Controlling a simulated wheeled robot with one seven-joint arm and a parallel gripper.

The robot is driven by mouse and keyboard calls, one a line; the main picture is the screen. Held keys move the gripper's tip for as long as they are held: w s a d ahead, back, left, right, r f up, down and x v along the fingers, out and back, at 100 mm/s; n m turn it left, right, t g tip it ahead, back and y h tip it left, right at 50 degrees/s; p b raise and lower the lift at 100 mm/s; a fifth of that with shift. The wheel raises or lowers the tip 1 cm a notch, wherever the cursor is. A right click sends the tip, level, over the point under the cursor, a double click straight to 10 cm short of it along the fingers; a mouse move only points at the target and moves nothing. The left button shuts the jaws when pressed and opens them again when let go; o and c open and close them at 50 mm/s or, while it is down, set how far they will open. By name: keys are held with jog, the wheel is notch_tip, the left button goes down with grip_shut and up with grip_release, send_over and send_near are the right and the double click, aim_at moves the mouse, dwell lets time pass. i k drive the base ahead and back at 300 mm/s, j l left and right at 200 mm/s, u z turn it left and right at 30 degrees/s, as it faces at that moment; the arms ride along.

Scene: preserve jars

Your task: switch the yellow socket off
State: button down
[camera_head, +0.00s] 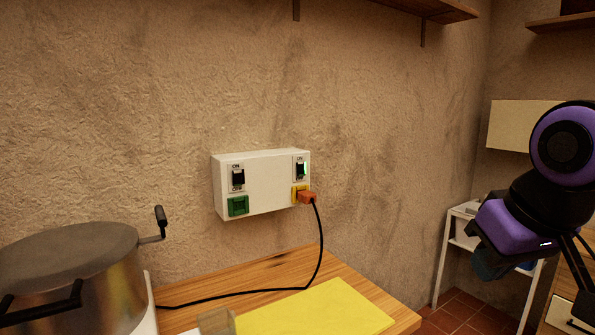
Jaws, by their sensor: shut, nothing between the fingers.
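A white wall box (265,188) carries two sockets and two black rocker switches. The yellow socket (296,190) is at its lower right, with an orange plug (307,197) in it. The switch above the yellow socket (300,171) has an ON label above it, and a green light (305,169) glows at its right edge. The green socket (238,205) is at the lower left and empty, below the other switch (238,177), which is marked ON and OFF. My purple and black arm is at the far right, well apart from the box. I cannot make out my gripper's fingers.
A black cord (318,250) runs from the plug down across the wooden counter (260,270). A yellow board (320,310) lies there. A large metal pot (70,275) with a crank handle stands at left. A wall shelf (430,8) is overhead. The air before the box looks clear.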

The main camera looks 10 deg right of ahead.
aim_at(300, 171)
jog(key=i+l+u, duration=0.35)
jog(key=i+l, duration=0.45)
